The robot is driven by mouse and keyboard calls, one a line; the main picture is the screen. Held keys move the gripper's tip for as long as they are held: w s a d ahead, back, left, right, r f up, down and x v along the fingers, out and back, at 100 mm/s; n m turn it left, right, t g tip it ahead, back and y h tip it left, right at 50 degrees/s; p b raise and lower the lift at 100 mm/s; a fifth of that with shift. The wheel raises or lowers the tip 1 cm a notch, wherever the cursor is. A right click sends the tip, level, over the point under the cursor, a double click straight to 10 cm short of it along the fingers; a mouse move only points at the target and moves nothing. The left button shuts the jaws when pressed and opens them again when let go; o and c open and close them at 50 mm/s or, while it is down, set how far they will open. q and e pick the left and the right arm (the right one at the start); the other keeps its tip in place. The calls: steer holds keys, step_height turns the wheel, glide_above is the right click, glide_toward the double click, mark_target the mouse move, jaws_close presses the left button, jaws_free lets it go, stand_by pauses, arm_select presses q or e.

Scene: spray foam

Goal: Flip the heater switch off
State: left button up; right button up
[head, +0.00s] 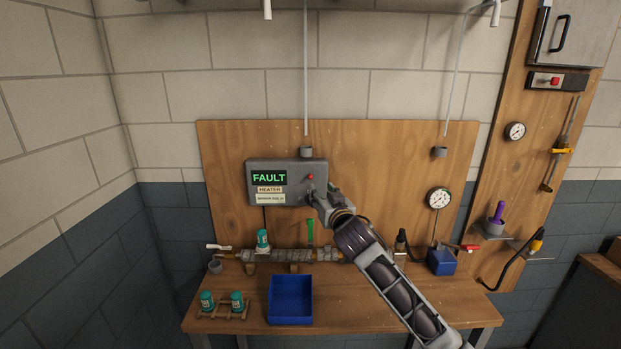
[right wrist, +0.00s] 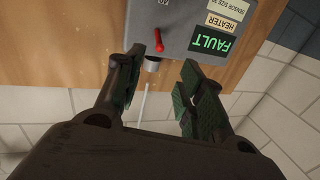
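The grey heater control box (head: 262,170) is on the wooden backboard, with a green lit "FAULT" display (head: 269,177) and a "HEATER" label (head: 270,189). Its red-tipped heater switch (head: 310,177) is on the box's right part, red end up in the head view. In the right wrist view, which is upside down, the switch (right wrist: 158,42) stands just beyond the fingertips. My right gripper (head: 320,200) is at the box's lower right. The right wrist view shows its fingers (right wrist: 160,78) apart, with nothing held between them. Contact with the box cannot be told. My left gripper is out of view.
A gauge (head: 438,198) is to the right.

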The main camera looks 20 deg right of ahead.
mark_target(311, 178)
steer(key=shift+w+p, duration=1.7)
steer(key=shift+w, duration=4.95)
jaws_close()
